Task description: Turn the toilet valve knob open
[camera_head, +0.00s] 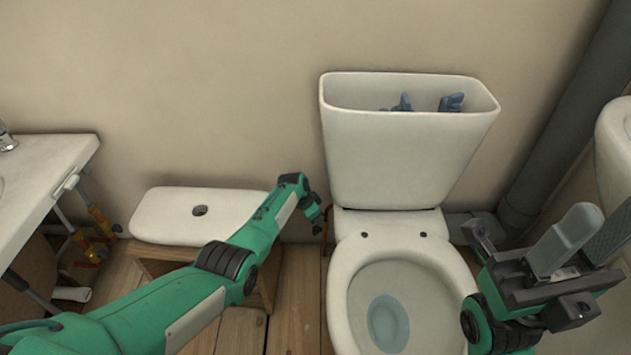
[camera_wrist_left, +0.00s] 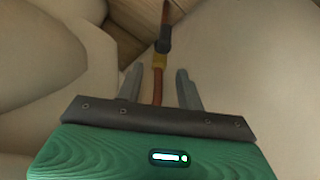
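The toilet's supply valve shows in the left wrist view as a dark knob-like part (camera_wrist_left: 163,46) above a brass-yellow fitting (camera_wrist_left: 160,62), on a thin reddish pipe (camera_wrist_left: 157,92). My left gripper (camera_wrist_left: 159,88) is open, its two grey fingers apart on either side of the pipe, with the valve beyond the fingertips. Nothing is between the fingers but the view of the pipe. In the head view the left gripper (camera_head: 318,218) is low beside the toilet (camera_head: 385,165), at its left, and mostly hides the valve. My right gripper (camera_head: 565,255) is at the right; its finger gap is unclear.
The open cistern (camera_head: 410,150) holds blue parts (camera_head: 402,103). Its white lid (camera_head: 180,215) lies on a wooden stool (camera_head: 160,263) left of the toilet. A sink counter (camera_head: 50,165) stands at far left, a grey drain pipe (camera_head: 570,110) at right. Plank floor (camera_head: 297,290) shows between stool and toilet.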

